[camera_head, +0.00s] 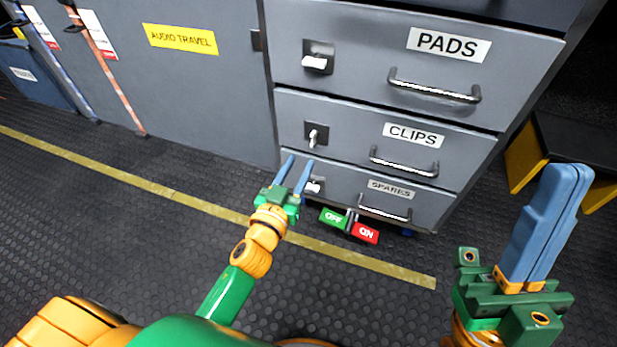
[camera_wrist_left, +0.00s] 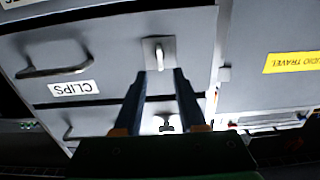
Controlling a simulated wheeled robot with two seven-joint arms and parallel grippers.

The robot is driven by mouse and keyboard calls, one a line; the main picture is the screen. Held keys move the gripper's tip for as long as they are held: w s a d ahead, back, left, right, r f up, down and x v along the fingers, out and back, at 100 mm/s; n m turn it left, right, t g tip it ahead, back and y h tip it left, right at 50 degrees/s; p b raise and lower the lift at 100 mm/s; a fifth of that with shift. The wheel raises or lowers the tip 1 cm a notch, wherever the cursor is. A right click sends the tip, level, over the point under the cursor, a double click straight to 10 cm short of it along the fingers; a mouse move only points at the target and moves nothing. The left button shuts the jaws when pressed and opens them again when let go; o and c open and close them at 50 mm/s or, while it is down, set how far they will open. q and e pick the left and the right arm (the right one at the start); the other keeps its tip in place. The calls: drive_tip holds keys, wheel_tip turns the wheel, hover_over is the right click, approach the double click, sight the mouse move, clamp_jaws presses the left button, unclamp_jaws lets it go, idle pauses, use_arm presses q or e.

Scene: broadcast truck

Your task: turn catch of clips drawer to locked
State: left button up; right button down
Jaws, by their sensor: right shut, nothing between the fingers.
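The grey clips drawer (camera_head: 350,146) is closed, between the pads and spares drawers. Its catch (camera_head: 313,138) is a small pale lever on a dark square plate, standing roughly upright; in the left wrist view the lever (camera_wrist_left: 159,58) also points along the fingers' direction. My left gripper (camera_head: 298,159) is open and empty, its two blue fingers just below the catch in the head view. In the left wrist view the gripper (camera_wrist_left: 160,78) has its fingertips on either side below the lever; contact cannot be told. My right gripper (camera_head: 572,172) is shut and empty, at the far right, away from the drawers.
The pads drawer (camera_head: 360,60) above has its catch lying sideways. The spares drawer (camera_head: 432,205) is below. Green OFF and red ON tags (camera_head: 365,233) sit near its base. A grey cabinet (camera_head: 200,90) stands left. The floor in front is open, with a yellow line.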

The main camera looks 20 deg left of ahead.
sight(312, 141)
use_arm(q)
drive_tip(key=w, duration=0.3)
drive_tip(key=w+b, duration=0.1)
drive_tip(key=w, duration=0.3)
drive_tip(key=shift+d+r, duration=0.1)
drive_tip(key=shift+r, duration=0.1)
drive_tip(key=shift+c, duration=0.2)
clamp_jaws()
